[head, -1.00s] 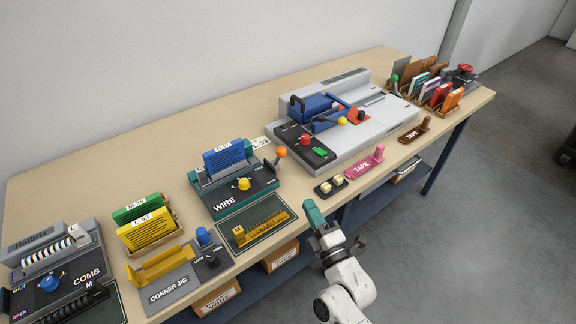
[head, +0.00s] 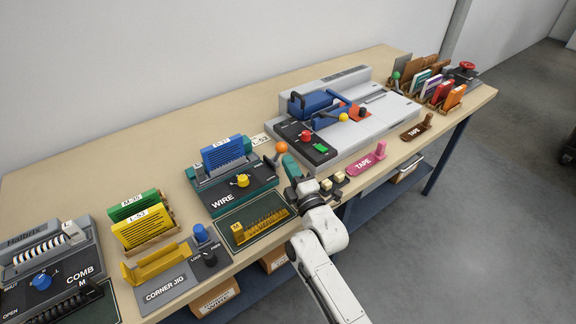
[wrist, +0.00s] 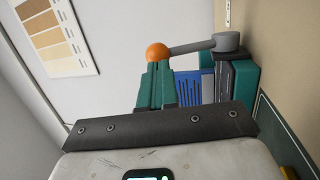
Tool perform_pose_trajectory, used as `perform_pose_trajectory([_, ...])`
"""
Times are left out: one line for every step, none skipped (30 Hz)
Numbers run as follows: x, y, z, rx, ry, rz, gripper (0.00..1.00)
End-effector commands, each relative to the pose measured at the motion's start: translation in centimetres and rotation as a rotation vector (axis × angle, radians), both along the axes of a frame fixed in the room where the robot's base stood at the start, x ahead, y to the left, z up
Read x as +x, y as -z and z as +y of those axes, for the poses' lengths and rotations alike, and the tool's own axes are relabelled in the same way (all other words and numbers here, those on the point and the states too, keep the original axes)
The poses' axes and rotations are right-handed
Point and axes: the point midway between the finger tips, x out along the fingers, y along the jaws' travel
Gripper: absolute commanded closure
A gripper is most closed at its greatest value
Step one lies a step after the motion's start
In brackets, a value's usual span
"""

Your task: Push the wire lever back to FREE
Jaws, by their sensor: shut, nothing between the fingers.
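The teal wire machine (head: 222,203) stands mid-table, with a blue slotted sheet labelled L-53 (head: 222,155) upright in it and a yellow knob on its front. Its lever ends in an orange ball (head: 281,147) at the machine's right side. In the wrist view the ball (wrist: 157,53) sits on a grey lever arm (wrist: 193,46) that runs right to a round hub. My gripper (head: 287,160) is shut and empty, its teal fingertips just right of and below the ball. In the wrist view the fingertips (wrist: 158,68) overlap the ball's lower edge; I cannot tell whether they touch. No FREE marking is readable.
A dark green mat with a yellow comb-like piece (head: 258,228) lies in front of the machine. A small block with cream buttons (head: 331,183) is close right of my gripper. The grey press (head: 345,135) stands further right. The corner jig (head: 165,285) is at left.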

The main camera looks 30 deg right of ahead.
Motion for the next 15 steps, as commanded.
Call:
perform_pose_trajectory([0.46,-0.08,-0.22,0.000,0.003,-0.001,1.00])
perform_pose_trajectory([0.69,-0.15,-0.20,0.000,0.002,-0.001,1.00])
perform_pose_trajectory([0.92,-0.21,-0.21,0.000,0.001,0.000,1.00])
perform_pose_trajectory([1.04,-0.24,-0.26,-0.001,0.001,0.000,1.00])
perform_pose_trajectory([1.13,-0.27,-0.30,-0.002,0.001,0.001,1.00])
perform_pose_trajectory([1.23,-0.31,-0.32,-0.002,0.001,0.001,1.00])
perform_pose_trajectory([1.28,-0.34,-0.31,-0.002,0.001,0.001,1.00])
perform_pose_trajectory([1.31,-0.36,-0.30,-0.001,0.001,0.001,1.00])
perform_pose_trajectory([1.34,-0.38,-0.28,-0.001,0.000,0.001,1.00])
perform_pose_trajectory([1.34,-0.39,-0.28,-0.001,0.000,0.001,1.00])
perform_pose_trajectory([1.34,-0.39,-0.27,-0.001,0.000,0.001,1.00])
perform_pose_trajectory([1.33,-0.39,-0.26,-0.001,0.000,0.001,1.00])
perform_pose_trajectory([1.33,-0.39,-0.25,-0.001,0.000,0.001,1.00])
perform_pose_trajectory([1.33,-0.39,-0.25,-0.001,0.000,0.001,1.00])
perform_pose_trajectory([1.32,-0.38,-0.25,-0.001,0.000,0.001,1.00])
